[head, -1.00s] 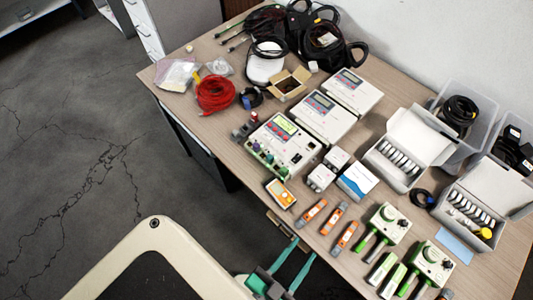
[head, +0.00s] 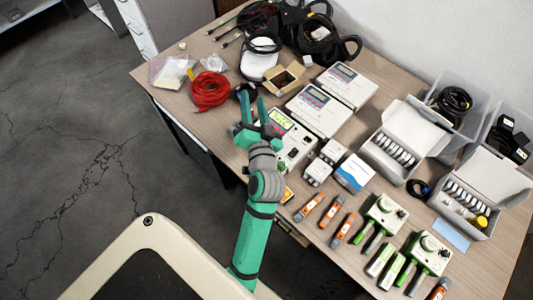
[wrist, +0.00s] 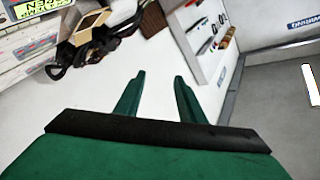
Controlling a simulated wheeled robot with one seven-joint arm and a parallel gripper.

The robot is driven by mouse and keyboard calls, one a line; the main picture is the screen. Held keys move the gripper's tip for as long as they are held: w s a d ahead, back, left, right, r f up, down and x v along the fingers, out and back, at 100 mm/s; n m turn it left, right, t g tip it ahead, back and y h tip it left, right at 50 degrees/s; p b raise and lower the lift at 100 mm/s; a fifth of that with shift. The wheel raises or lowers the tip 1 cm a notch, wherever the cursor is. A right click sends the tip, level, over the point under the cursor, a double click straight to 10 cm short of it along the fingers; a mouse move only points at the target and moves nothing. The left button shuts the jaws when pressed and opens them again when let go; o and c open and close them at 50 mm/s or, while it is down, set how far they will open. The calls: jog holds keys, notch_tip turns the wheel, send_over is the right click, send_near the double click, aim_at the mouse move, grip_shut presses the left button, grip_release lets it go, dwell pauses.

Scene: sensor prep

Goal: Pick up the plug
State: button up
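My gripper (head: 251,95) is raised over the left part of the table in the head view. Its two teal fingers are apart, with nothing between them; the wrist view also shows them open and empty (wrist: 159,76). A small dark coiled lead (head: 249,88), whose end looked blue earlier, lies behind the fingertips in the head view and is partly hidden. I cannot tell for sure that it is the plug. The meter with a green screen (head: 280,121) is partly covered by my gripper; its screen shows at the upper left in the wrist view (wrist: 42,11).
A red cable coil (head: 209,90) lies left of my gripper, and an open cardboard box (head: 283,80) lies right of it. Two white meters (head: 318,111) stand further right. Black cables (head: 290,28) crowd the back. Orange-grey testers (head: 308,207) lie near the front edge.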

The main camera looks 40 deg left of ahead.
jog(key=s+a+r+n+g+y, duration=0.25)
jog(key=a+r+n+g, duration=0.3)
jog(key=a, duration=0.35)
jog(key=s+a+f+n+g+h, duration=0.3)
jog(key=s+n+g+h, duration=0.15)
jog(key=n+g, duration=0.25)
jog(key=w+d+f+n+h, duration=0.15)
jog(key=d+f+h, duration=0.35)
jog(key=d, duration=0.5)
jog(key=w+d+f+n+h, duration=0.1)
jog(key=w+d+f+h, duration=0.15)
jog(key=d+h, duration=0.5)
jog(key=shift+y, duration=0.65)
jog(key=f, duration=0.1)
jog(key=d+f, duration=0.1)
jog(key=f, duration=0.2)
jog(key=shift+w+d+f, duration=0.1)
jog(key=shift+d+f, duration=0.25)
jog(key=shift+d, duration=0.05)
notch_tip(320, 180, down, 5)
jog(key=shift+w+a+r, duration=0.15)
jog(key=shift+a+f+n, duration=0.1)
jog(key=shift+f+n, duration=0.2)
jog(key=shift+f, duration=0.05)
